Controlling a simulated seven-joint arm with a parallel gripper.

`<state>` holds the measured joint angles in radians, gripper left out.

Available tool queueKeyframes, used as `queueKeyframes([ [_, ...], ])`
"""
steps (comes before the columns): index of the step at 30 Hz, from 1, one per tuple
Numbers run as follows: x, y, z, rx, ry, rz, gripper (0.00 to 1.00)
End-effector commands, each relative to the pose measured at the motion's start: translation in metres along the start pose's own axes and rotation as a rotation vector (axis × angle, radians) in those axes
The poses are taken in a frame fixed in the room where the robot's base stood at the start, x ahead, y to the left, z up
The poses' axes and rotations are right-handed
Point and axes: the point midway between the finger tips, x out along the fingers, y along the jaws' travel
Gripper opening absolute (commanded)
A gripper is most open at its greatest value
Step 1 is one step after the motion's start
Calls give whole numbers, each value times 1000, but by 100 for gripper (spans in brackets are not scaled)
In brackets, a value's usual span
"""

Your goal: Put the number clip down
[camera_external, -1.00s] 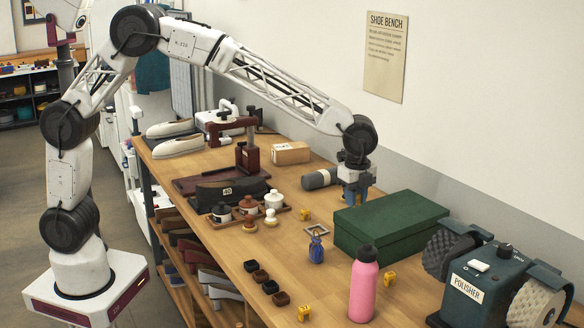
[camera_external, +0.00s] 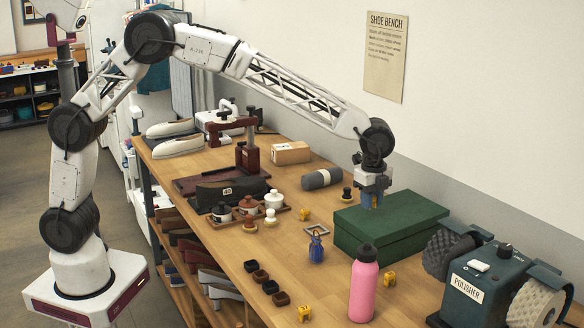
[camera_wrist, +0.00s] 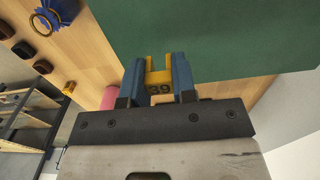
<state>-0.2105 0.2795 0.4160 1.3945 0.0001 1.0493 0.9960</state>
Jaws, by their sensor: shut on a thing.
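My gripper (camera_external: 372,202) is shut on a yellow number clip marked 39 (camera_wrist: 159,77), held between its blue fingers in the wrist view. In the external view the gripper points down over the green box (camera_external: 375,236), near the back of its lid. The clip is mostly hidden by the fingers there. The green lid also fills the top of the wrist view (camera_wrist: 235,38). I cannot tell whether the clip touches the lid.
Other yellow clips lie on the bench: one left of the box (camera_external: 304,214), one near the pink bottle (camera_external: 389,279) and one at the front (camera_external: 304,313). The pink bottle (camera_external: 363,287) and polisher (camera_external: 483,285) stand nearby. A grey roll (camera_external: 321,179) lies behind.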

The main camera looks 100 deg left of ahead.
Motion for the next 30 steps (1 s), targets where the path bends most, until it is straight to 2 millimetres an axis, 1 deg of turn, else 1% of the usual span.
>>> queueKeyframes([
  [1,10,1,1,0,-3,4,4],
  [3,18,1,1,0,-2,3,4],
  [7,29,1,1,0,-2,3,4],
  [23,35,1,1,0,-2,2,4],
  [24,35,1,1,0,-1,1,32],
  [28,35,1,1,0,-2,1,51],
  [30,35,1,1,0,-2,1,51],
])
